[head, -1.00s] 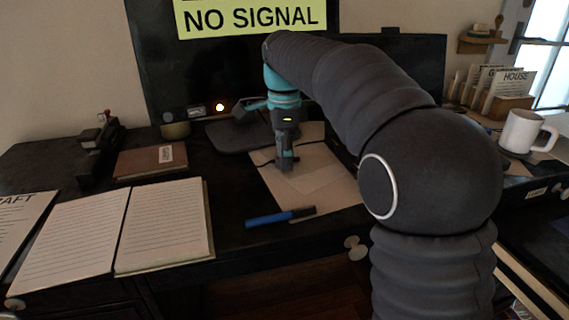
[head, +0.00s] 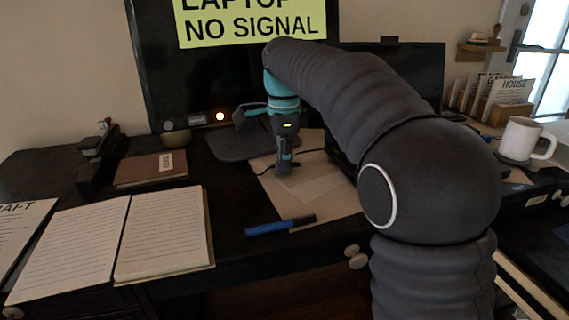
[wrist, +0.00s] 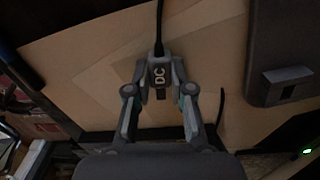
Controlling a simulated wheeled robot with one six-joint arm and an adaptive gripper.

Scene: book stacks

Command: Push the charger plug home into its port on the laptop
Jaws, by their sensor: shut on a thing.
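In the wrist view my gripper (wrist: 160,106) is shut on the charger plug (wrist: 159,76), a small dark block marked DC. Its black cable (wrist: 159,25) runs up out of the picture. In the head view my gripper (head: 284,168) points down above the brown paper, with thin cable showing on both sides; the plug is too small to make out there. A dark screen (head: 410,75), seemingly the laptop's, stands at the right, partly behind my arm. Its base is mostly hidden, and I cannot make out the port.
A monitor (head: 160,70) stands behind, its dark foot (head: 225,143) left of my gripper. Brown paper (head: 325,200) lies below. A blue marker (head: 280,225), open notebook (head: 165,230), brown book (head: 150,168) and white mug (head: 522,138) are around. A dark slab (wrist: 265,40) shows right in the wrist view.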

